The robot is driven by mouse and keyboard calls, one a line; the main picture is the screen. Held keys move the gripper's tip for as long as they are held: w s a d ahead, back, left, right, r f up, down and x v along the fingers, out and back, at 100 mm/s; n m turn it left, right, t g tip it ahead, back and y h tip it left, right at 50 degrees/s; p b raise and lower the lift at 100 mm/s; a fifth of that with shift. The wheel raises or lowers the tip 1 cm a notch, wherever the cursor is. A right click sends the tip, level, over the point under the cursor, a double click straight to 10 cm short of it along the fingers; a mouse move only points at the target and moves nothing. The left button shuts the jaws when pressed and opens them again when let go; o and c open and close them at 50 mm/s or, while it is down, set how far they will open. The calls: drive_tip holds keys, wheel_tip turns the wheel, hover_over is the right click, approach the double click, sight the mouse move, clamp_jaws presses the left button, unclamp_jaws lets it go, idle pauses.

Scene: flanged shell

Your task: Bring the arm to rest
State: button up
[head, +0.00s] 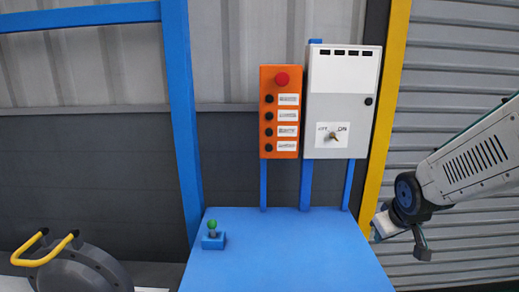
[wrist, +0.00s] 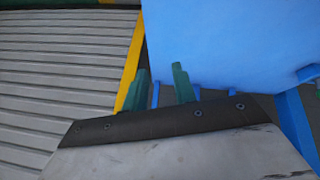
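My gripper (wrist: 159,82) shows in the wrist view as two green fingers standing apart with nothing between them. It is open and empty. In the head view my arm reaches in from the right edge, and its end hangs in front of the grey shutter, right of the blue table (head: 285,250). The fingers cannot be made out clearly there. In the wrist view the blue table (wrist: 230,40) lies beyond the fingers.
An orange button box (head: 267,140) with a red knob (head: 282,79) and a white switch box (head: 340,100) stand behind the table. A small green-topped joystick (head: 213,238) sits on the table. A yellow post (head: 388,110) stands near my arm. A grey round shell (head: 75,272) with yellow handles is lower left.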

drive_tip(key=s+a+r+m+g, duration=0.1)
drive_tip(key=s+r, duration=0.2)
drive_tip(key=s, duration=0.5)
drive_tip(key=s+a+r+m+g, duration=0.1)
drive_tip(key=s+a+r+g, duration=0.1)
drive_tip(key=s, duration=0.6)
drive_tip(key=s+a+r+g+y, duration=0.1)
drive_tip(key=s+r, duration=0.3)
drive_tip(key=s, duration=0.5)
drive_tip(key=shift+a+r+m, duration=0.4)
drive_tip(key=shift+s, duration=0.1)
